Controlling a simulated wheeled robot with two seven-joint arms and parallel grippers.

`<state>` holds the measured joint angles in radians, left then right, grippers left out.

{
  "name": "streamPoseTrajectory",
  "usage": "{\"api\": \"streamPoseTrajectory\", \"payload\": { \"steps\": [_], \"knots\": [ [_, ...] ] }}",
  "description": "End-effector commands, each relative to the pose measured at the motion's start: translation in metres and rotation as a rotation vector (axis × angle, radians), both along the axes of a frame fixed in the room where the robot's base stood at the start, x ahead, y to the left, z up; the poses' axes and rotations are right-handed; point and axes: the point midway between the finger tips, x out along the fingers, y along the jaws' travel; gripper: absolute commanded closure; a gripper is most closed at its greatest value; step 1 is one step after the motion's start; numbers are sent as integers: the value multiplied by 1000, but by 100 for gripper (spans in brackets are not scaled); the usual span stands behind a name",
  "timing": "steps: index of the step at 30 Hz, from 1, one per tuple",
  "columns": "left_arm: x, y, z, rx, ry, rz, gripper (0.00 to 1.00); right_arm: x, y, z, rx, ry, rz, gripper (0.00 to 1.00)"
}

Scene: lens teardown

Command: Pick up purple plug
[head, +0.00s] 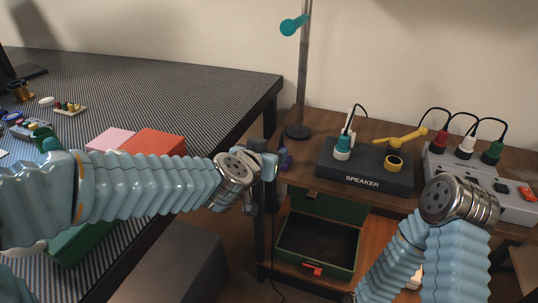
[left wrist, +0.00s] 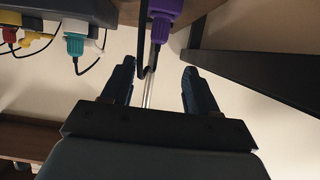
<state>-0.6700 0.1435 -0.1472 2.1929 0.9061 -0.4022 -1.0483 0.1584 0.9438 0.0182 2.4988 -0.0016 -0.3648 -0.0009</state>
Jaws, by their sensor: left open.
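The purple plug (head: 285,158) is at the left edge of the wooden shelf unit, just right of my left gripper (head: 265,170) in the head view. In the left wrist view the purple plug (left wrist: 163,15) is at the top, with a black cable by it. My left gripper (left wrist: 158,78) is open and empty there, its two dark fingers apart. The plug lies beyond the fingertips, roughly in line with the gap, and is not between them. My right arm shows at the lower right of the head view, but its jaws do not.
A black speaker box (head: 362,180) with a teal-and-white plug (head: 342,148) and a yellow plug stands on the shelf top (head: 300,175). A power strip (head: 450,165) holds red, white and green plugs. A metal pole (head: 303,80) rises behind. A green open box (head: 320,240) sits below.

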Motion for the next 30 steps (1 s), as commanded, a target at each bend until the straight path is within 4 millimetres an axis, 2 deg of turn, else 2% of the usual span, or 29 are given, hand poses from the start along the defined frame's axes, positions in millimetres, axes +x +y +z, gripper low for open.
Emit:
{"api": "streamPoseTrajectory", "payload": {
  "steps": [1,6,14,21,24,30],
  "knots": [
    [10,-3,-12,2,3,1,41,0,-2,-9,-2,-1,-3,57],
    [41,-13,-24,2,4,1,41,2,-5,-18,-8,-4,-9,57],
    [63,-21,-33,2,4,1,41,3,-8,-24,-11,-6,-13,57],
    [94,-33,-50,1,4,1,41,5,-11,-34,-16,-8,-19,57],
    [100,-35,-51,1,3,1,41,5,-11,-35,-16,-9,-20,57],
    [101,-35,-51,1,3,1,41,5,-11,-35,-16,-9,-20,57]
  ]
}}
